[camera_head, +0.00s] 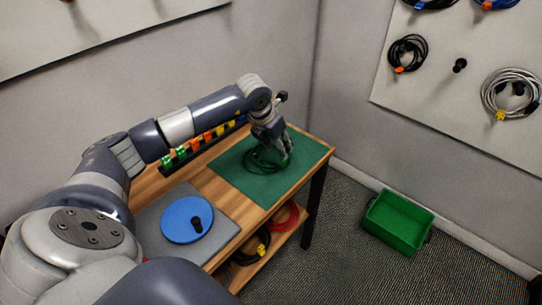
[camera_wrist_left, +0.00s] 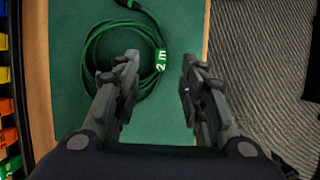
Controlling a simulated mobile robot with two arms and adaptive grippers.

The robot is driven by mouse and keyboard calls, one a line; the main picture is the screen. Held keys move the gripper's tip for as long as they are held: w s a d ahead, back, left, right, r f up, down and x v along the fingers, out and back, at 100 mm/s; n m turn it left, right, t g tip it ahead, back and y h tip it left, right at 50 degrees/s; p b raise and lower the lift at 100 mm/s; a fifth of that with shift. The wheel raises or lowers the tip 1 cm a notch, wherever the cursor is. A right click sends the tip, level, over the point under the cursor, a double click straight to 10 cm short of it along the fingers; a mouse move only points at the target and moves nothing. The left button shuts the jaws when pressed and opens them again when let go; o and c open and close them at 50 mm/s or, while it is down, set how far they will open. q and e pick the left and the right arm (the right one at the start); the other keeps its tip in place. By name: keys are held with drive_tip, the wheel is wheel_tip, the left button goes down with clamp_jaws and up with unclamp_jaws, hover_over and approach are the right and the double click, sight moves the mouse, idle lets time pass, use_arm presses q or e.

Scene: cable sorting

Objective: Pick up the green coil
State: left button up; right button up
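The green coil (camera_wrist_left: 84,60) lies on the green mat (camera_wrist_left: 180,20) in the left wrist view, with a green tag marked "2 m" (camera_wrist_left: 161,60) on its right side. My left gripper (camera_wrist_left: 160,75) is open, its two fingers apart; the left finger overlaps the coil in the picture and the right finger is over bare mat to the right of the tag. Whether the fingers touch the coil cannot be told. In the head view the coil (camera_head: 262,160) is partly hidden under my left gripper (camera_head: 276,153). My right gripper is not in view.
A blue disc with a black knob (camera_head: 181,222) sits on a grey mat at the near end of the wooden table. Coloured clips (camera_head: 208,138) line the back edge. A green bin (camera_head: 398,222) stands on the floor. Coils (camera_head: 262,243) lie on the lower shelf.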

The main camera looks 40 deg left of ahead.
use_arm(q)
drive_tip(key=shift+p+x, duration=0.7)
drive_tip(key=shift+x, duration=2.7)
drive_tip(key=shift+d, duration=0.1)
clamp_jaws()
